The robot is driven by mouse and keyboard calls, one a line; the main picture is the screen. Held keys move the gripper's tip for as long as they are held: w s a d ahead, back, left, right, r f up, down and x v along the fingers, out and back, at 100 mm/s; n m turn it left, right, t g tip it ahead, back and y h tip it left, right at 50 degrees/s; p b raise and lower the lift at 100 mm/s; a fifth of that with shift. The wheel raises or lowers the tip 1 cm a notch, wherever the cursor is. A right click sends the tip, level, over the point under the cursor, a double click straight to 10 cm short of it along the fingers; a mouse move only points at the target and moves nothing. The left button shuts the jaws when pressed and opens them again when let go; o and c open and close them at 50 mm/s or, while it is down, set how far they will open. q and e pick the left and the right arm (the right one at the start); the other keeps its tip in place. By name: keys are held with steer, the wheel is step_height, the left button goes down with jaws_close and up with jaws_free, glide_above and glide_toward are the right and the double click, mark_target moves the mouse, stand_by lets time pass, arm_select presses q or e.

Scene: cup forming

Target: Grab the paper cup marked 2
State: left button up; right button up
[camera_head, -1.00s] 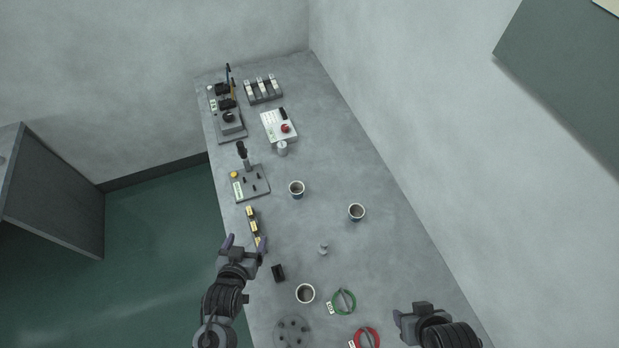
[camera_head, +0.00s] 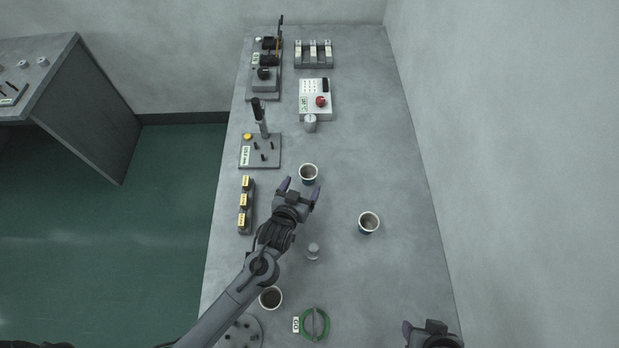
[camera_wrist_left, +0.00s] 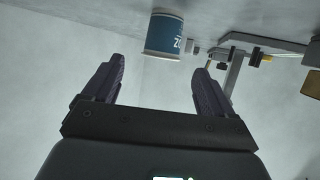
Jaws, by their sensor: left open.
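A blue-and-white paper cup (camera_head: 309,174) stands on the table just beyond my left gripper (camera_head: 299,188). The left wrist view shows this cup (camera_wrist_left: 164,38) past the fingertips, with a white mark that looks like a 2 near its right edge. My left gripper (camera_wrist_left: 158,68) is open and empty, with the cup ahead of its fingers and not between them. Two more paper cups stand on the table, one to the right (camera_head: 369,223) and one nearer (camera_head: 270,298); their marks are not readable. My right gripper (camera_head: 432,328) shows only partly at the bottom edge.
A lever panel (camera_head: 261,152) and a row of yellow-labelled blocks (camera_head: 245,205) line the table's left side. A small grey knob-like piece (camera_head: 313,251) and a green ring (camera_head: 315,323) lie nearer. A white control box (camera_head: 315,98) stands farther back. The table's right side is mostly clear.

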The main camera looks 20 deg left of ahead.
mark_target(311, 168)
arm_select(q)
steer(key=shift+b+x, duration=0.55)
steer(key=shift+x, duration=3.4)
steer(key=shift+a+r, duration=0.1)
steer(key=shift+a, duration=0.05)
steer(key=c, duration=1.1)
